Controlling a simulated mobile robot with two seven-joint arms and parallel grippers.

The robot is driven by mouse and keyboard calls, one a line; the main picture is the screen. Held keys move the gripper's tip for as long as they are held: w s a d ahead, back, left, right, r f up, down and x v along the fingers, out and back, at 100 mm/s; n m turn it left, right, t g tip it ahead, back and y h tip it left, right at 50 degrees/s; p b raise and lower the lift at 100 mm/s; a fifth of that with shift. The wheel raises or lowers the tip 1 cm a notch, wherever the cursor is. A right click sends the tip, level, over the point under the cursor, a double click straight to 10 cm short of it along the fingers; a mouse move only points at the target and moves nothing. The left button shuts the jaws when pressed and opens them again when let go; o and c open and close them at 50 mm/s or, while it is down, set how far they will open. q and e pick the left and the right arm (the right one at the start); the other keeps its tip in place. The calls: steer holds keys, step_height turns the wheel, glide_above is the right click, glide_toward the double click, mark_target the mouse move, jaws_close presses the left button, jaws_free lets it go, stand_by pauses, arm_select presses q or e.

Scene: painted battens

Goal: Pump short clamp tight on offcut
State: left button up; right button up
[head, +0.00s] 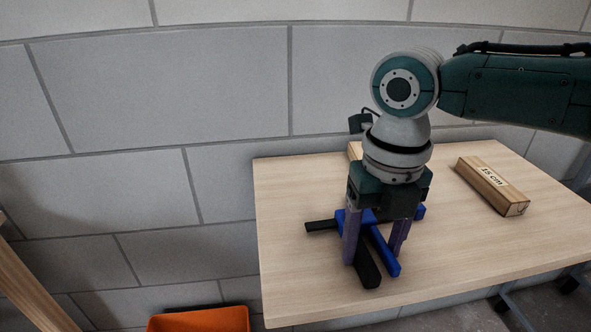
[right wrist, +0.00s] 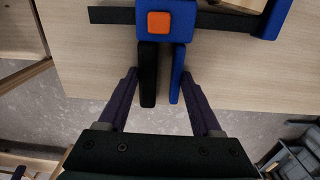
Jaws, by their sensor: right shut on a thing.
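The short clamp (head: 378,239) lies on the table, with a blue body, a dark bar and two handles, one black and one blue, pointing to the front. In the right wrist view its blue body (right wrist: 166,33) carries an orange button, and a blue jaw stands at the right. My right gripper (head: 376,256) points down and is shut on the two handles, one finger on each side; they lie close together. A pale wooden piece (head: 355,150), perhaps the offcut, is mostly hidden behind my gripper; wood (right wrist: 246,4) also shows by the clamp bar. My left gripper is not in view.
A wooden block (head: 491,186) labelled 15 cm lies at the right of the table (head: 300,283). An orange bin (head: 200,320) stands below the table's left front corner. A block wall runs behind. The table's front right is clear.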

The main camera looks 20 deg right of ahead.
steer(key=shift+w+a, duration=0.1)
steer(key=shift+a, duration=0.2)
steer(key=c, duration=0.5)
jaws_close()
steer(key=o, duration=0.7)
jaws_free()
steer(key=shift+o, duration=1.3)
steer(key=shift+d, duration=0.2)
steer(key=shift+o, duration=0.4)
steer(key=shift+d+p, duration=0.2)
steer(key=shift+p, duration=0.1)
